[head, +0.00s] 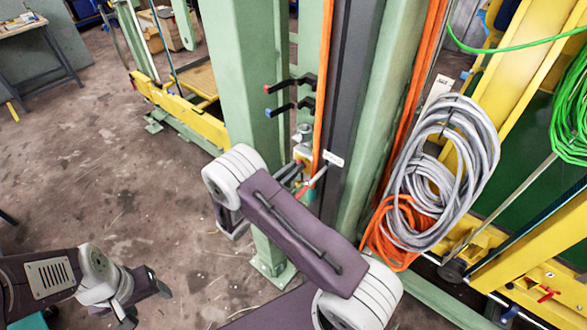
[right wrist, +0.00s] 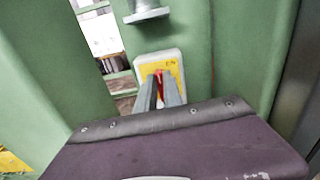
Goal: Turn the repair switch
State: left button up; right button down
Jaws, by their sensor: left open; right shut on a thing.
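The repair switch (right wrist: 172,57) is a yellow plate with a pale rim and a red handle, fixed to a green column. In the head view its yellow part (head: 303,153) shows small, partly hidden by my right arm. My right gripper (right wrist: 161,90) is at the switch, its two grey fingers close together on the red handle, which shows between their tips. It also shows in the head view (head: 296,172). My left gripper (head: 143,295) is open and empty at the lower left, over the floor, far from the switch.
A red-tipped and a blue-tipped lever (head: 290,97) stick out above the switch. Coiled grey cable (head: 455,150) and orange cable (head: 395,240) hang to the right. Green columns (head: 240,60) and yellow beams surround the switch. The floor (head: 100,180) at left is open.

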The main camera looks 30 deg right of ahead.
jog(key=shift+w+a+f+n+p, duration=0.15)
jog(key=shift+n+p, duration=0.4)
jog(key=shift+n, duration=2.4)
jog(key=shift+w+f+n+p, duration=0.25)
jog(key=shift+n+p, duration=0.3)
jog(key=shift+n, duration=2.35)
jog(key=shift+w+a+f+n+p, duration=0.15)
jog(key=shift+n+p, duration=0.4)
jog(key=shift+n, duration=2.4)
jog(key=c, duration=1.5)
grip_release()
